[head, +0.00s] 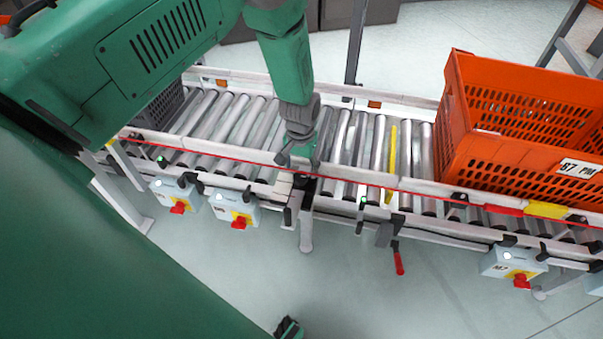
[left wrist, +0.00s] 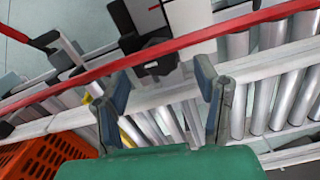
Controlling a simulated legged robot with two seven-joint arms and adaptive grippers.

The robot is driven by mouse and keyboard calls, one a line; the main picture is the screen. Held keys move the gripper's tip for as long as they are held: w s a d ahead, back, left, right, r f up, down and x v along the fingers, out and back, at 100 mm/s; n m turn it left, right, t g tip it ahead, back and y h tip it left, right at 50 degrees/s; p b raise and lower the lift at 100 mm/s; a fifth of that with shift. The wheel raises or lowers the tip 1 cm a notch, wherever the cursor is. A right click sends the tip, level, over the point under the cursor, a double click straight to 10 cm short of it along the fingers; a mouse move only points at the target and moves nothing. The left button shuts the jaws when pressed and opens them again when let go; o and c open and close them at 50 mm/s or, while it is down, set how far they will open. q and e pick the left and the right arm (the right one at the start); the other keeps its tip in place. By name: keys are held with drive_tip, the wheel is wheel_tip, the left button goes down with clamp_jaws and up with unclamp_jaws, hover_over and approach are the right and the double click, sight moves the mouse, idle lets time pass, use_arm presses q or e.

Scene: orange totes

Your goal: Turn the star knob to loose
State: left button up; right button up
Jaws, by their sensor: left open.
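My left gripper (head: 298,162) reaches down over the near rail of the roller conveyor. In the left wrist view the left gripper (left wrist: 161,74) is open, its two fingers spread wide with nothing held. A small black part (left wrist: 152,66), which looks like the star knob on its bracket, shows just beyond and between the fingertips, apart from them. Its lobes and turn position are too small to tell. In the head view the gripper largely hides this spot. My right gripper does not show.
The roller conveyor (head: 345,137) runs across, with a red line along its near rail. An orange tote (head: 455,140) stands on it at right. Grey-blue switch boxes with red knobs (head: 238,222) hang on the front. A red-handled lever (head: 399,262) hangs below. The floor in front is clear.

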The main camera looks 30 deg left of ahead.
sight(301, 175)
use_arm(q)
wheel_tip(301, 175, up, 9)
drive_tip(key=shift+f, duration=0.2)
drive_tip(key=shift+w, duration=0.1)
idle(0.4)
